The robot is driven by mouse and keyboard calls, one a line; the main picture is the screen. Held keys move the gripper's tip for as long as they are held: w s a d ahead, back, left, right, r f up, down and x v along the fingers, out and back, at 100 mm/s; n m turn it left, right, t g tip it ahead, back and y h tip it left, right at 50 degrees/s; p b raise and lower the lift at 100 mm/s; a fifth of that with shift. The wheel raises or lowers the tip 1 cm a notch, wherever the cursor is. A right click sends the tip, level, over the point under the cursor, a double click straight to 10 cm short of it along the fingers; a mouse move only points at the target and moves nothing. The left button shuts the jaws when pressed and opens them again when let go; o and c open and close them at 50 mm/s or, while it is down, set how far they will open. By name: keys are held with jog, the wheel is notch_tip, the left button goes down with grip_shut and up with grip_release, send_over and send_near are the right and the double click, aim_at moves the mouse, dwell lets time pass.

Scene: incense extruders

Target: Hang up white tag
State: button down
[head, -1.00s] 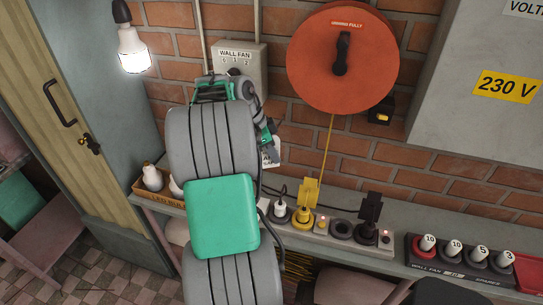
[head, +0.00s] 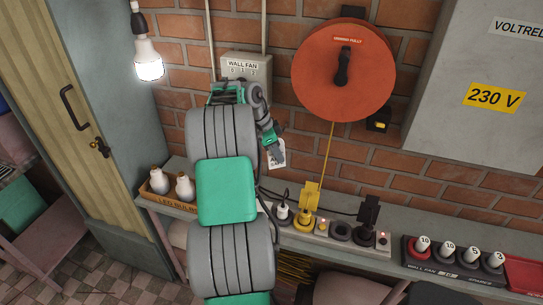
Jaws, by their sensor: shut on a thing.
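The white tag (head: 276,154) hangs from my gripper (head: 271,142) in the head view, in front of the brick wall. Dark print shows on the tag, too small to read. My gripper is shut on it and covers its upper part. The tag is below and right of the grey WALL FAN switch box (head: 246,70) and above the bench. I cannot tell its distance from the wall.
A socket strip (head: 320,228) with plugs lies on the bench below. A box of LED bulbs (head: 150,193) stands left. A lit bulb (head: 149,68) hangs upper left.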

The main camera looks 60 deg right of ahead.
jog(key=shift+s+d+r, duration=0.25)
jog(key=shift+d, duration=0.25)
jog(key=c, duration=1.8)
grip_release()
jog(key=shift+d+r+h, duration=0.3)
jog(key=shift+d+r, duration=0.05)
jog(key=shift+r, duration=0.2)
jog(key=o, duration=0.3)
jog(key=shift+d+f, duration=0.2)
jog(key=shift+d, duration=0.2)
jog(key=shift+w+f, duration=0.15)
jog(key=shift+f, duration=0.7)
jog(key=shift+r, duration=0.15)
